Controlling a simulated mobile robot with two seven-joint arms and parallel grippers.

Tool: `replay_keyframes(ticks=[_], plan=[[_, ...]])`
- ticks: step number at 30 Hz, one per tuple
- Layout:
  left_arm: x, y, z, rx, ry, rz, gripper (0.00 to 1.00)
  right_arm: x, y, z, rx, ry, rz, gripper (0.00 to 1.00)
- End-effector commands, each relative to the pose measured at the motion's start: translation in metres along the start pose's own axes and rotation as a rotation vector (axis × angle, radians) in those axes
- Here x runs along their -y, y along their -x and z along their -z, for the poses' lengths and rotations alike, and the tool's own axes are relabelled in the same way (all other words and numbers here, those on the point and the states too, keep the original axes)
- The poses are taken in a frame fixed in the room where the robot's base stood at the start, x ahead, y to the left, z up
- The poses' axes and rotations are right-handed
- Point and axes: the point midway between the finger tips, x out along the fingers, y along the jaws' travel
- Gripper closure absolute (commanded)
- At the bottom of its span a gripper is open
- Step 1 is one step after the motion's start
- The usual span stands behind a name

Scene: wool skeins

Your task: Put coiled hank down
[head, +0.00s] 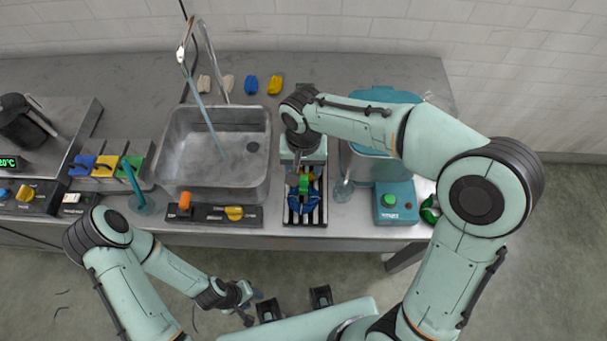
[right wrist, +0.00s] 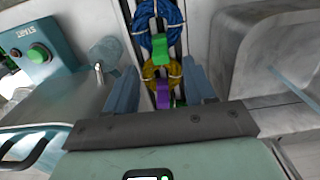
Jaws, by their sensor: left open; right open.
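A yellow coiled hank (right wrist: 162,78) with a purple tag lies on the dark slatted rack (head: 293,216), between the fingers of my right gripper (right wrist: 161,70). The fingers are open and stand apart on either side of it. In the head view my right gripper is over the rack and hides most of the yellow hank. A blue coiled hank (right wrist: 161,22) with a green tag lies just beyond it; it also shows in the head view (head: 302,200). My left gripper (head: 249,296) is open and empty, low in front of the counter.
A sink (head: 188,178) with a tall faucet is left of the rack. A teal box with a green button (head: 395,203) and a large teal pot (head: 370,165) are to the right. Several small skeins, including a blue one (head: 250,84), lie at the back.

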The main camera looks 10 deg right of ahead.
Motion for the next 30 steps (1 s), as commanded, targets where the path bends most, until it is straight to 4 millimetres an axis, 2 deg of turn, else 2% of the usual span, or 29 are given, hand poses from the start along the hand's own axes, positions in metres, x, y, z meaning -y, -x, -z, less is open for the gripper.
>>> replay_keyframes(ticks=[1,3,10,30], plan=[[-0.001,0.003,0.001,-0.002,-0.001,-0.001,0.57,0.001,0.013,0.001,-0.004,0.0,0.002,0.46],[-0.002,0.005,0.002,-0.003,-0.001,-0.001,0.57,0.001,0.026,0.001,-0.004,0.001,0.002,0.46],[-0.004,0.008,0.003,-0.005,-0.002,-0.002,0.57,0.001,0.052,0.0,-0.001,0.002,0.001,0.46],[-0.004,0.008,0.003,-0.005,-0.002,-0.002,0.57,0.0,0.055,0.0,0.0,0.001,-0.001,0.46]])
